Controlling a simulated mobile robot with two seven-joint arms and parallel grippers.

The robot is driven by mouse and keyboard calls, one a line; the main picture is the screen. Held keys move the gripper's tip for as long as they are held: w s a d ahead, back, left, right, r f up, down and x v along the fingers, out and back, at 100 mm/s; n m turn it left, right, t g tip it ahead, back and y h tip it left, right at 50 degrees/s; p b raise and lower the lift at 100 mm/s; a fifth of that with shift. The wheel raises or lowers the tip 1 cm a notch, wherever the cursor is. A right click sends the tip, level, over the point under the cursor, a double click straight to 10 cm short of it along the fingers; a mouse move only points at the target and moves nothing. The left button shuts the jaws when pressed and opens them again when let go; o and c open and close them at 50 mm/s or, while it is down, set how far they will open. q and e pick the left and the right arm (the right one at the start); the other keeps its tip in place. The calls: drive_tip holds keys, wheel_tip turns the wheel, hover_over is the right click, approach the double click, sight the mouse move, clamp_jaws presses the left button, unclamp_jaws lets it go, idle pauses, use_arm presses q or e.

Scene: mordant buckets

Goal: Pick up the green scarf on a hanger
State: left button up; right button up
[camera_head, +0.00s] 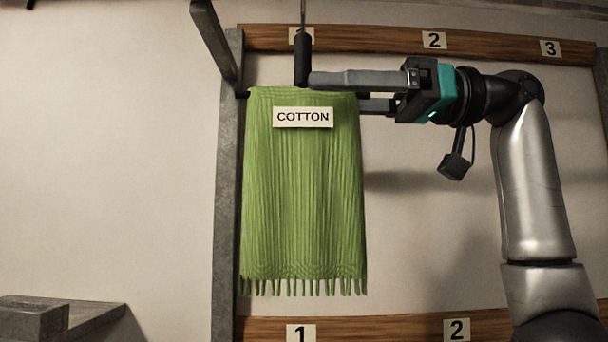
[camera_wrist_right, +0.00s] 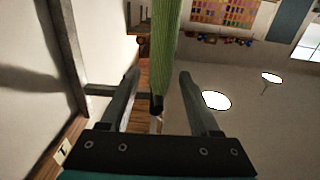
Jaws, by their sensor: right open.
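The green scarf (camera_head: 303,200) hangs straight down with a fringed lower edge and a label reading COTTON. The black grip of its hanger (camera_head: 302,60) stands up above the scarf's top edge. My right gripper (camera_head: 312,92) comes in from the right at the height of the scarf's top, its fingers open. In the right wrist view the open fingers (camera_wrist_right: 158,88) lie on either side of the hanger grip (camera_wrist_right: 156,103), with gaps on both sides. The green scarf (camera_wrist_right: 166,45) shows edge-on beyond it. My left gripper is not in view.
An upper wooden rail (camera_head: 380,40) with number plates runs behind, and a lower rail (camera_head: 390,328) runs below the scarf. A grey post (camera_head: 226,200) stands just left of the scarf. A grey ledge (camera_head: 60,318) is at lower left.

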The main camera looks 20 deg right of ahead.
sight(305, 91)
drive_tip(key=x, duration=0.3)
drive_tip(key=shift+w+a, duration=0.1)
drive_tip(key=shift+a, duration=0.05)
drive_tip(key=shift+c, duration=0.3)
clamp_jaws()
idle(0.9)
